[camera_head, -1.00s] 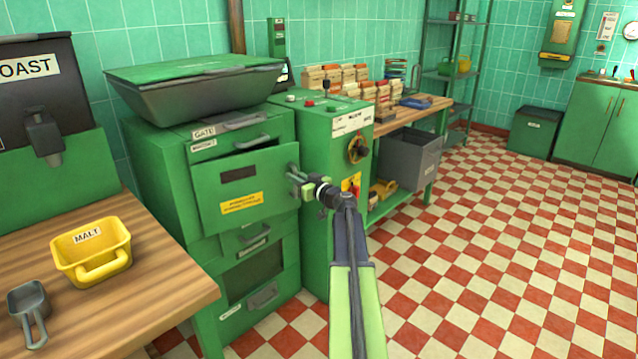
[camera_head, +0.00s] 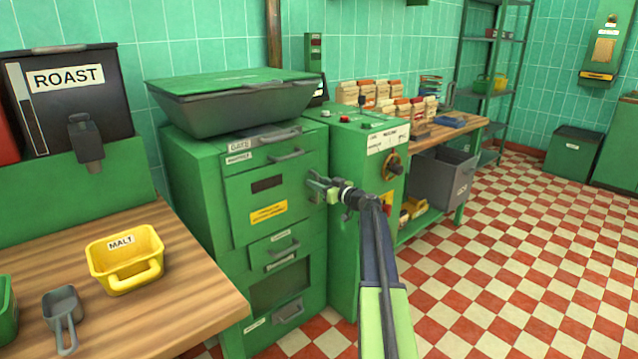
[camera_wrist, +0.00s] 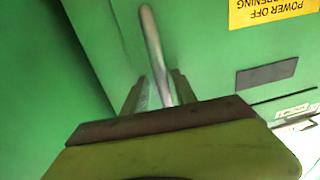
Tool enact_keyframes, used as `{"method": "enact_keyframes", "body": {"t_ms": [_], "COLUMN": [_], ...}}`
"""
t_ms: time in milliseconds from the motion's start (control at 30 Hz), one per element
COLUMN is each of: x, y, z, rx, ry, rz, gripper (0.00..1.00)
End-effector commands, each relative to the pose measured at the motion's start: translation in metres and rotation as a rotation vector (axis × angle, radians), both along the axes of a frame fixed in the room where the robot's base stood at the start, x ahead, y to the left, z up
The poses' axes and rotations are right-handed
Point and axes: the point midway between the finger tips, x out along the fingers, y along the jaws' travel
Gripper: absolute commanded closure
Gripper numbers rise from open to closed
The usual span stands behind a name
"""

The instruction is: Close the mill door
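The green mill door (camera_head: 285,205) is on the front of the mill cabinet, with a dark slot and a yellow warning label. In the head view it lies flush or nearly flush; I cannot tell if a thin gap is left. My gripper (camera_head: 318,186) is at the door's right edge, at its handle. In the wrist view the metal door handle (camera_wrist: 151,45) runs between the two fingers of my gripper (camera_wrist: 160,90). The fingers stand apart on either side of it, with a small gap showing. The yellow label (camera_wrist: 270,10) shows upside down there.
A green control box (camera_head: 365,150) with a dial stands right beside the mill. A hopper (camera_head: 235,105) sits on top. A wooden counter (camera_head: 190,290) with a yellow malt scoop (camera_head: 125,262) is at left. The checkered floor at right is clear.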

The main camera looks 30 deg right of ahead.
Motion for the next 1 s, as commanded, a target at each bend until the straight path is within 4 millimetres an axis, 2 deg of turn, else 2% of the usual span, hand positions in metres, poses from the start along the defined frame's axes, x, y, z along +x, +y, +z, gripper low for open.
{"method": "enact_keyframes", "body": {"t_ms": [433,567,667,1000], "x": [0.001,-0.009,-0.030,-0.122], "y": [0.006,0.003,-0.001,-0.025], "z": [0.000,0.000,0.000,0.000], "rx": [0.000,0.000,0.000,0.000], "ry": [0.000,0.000,0.000,0.000], "rz": [0.007,0.006,0.004,0.003], "gripper": [0.64,0.64,0.64,0.64]}}
